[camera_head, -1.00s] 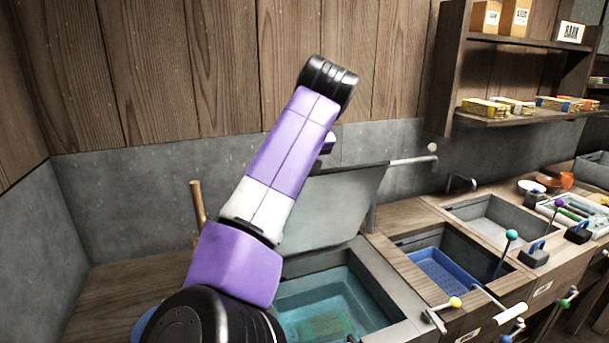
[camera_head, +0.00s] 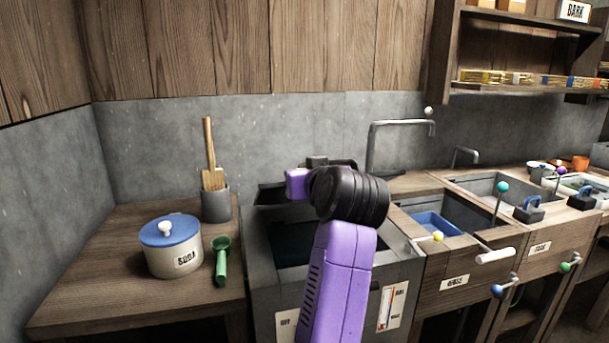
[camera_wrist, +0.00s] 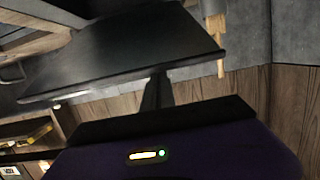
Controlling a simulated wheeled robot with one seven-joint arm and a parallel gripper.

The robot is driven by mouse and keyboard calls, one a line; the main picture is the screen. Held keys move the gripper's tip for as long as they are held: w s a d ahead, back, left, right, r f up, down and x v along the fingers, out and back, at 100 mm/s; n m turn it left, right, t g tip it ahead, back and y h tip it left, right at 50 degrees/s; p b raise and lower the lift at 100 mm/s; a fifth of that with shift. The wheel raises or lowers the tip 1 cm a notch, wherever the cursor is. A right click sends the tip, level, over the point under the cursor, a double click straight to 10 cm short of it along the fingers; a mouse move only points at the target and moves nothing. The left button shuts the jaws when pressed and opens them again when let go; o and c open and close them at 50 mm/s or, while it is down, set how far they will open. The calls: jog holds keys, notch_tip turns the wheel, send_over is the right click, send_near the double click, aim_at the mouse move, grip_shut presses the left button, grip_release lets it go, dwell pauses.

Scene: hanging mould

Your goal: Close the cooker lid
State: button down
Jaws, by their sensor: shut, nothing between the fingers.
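The cooker (camera_head: 262,265) is a grey box with a dark square opening at its top, behind my purple arm in the head view. The lid (camera_wrist: 120,50) is a broad dark flat panel, seen at a low slant in the upside-down wrist view; in the head view my arm hides much of that area, and I cannot tell its exact angle. My gripper (camera_wrist: 156,88) is shut and empty, its dark fingers reaching up to the lid's near edge. I cannot tell whether they touch it.
Left of the cooker stand a blue-lidded soda pot (camera_head: 172,248), a green scoop (camera_head: 221,262) and a cup with wooden tools (camera_head: 215,202). A tap (camera_head: 398,124) rises behind on the right. Sinks with levers (camera_head: 438,237) lie further right. A shelf (camera_head: 520,25) hangs above.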

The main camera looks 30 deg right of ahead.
jog(key=s+f+t+b, duration=0.1)
jog(key=s+f+b, duration=0.1)
jog(key=f+b, duration=0.2)
jog(key=s+a+f+t+b, duration=0.1)
jog(key=f+b, duration=0.2)
jog(key=f, duration=0.2)
jog(key=s+f+t+h+b, duration=0.1)
jog(key=s+f+b, duration=0.1)
jog(key=f+b, duration=0.2)
jog(key=shift+s+a+f+b, duration=0.3)
jog(key=shift+f+b, duration=0.05)
jog(key=shift+f, duration=0.2)
jog(key=shift+s+f+b, duration=0.2)
jog(key=shift+f+b, duration=0.55)
jog(key=shift+f, duration=0.25)
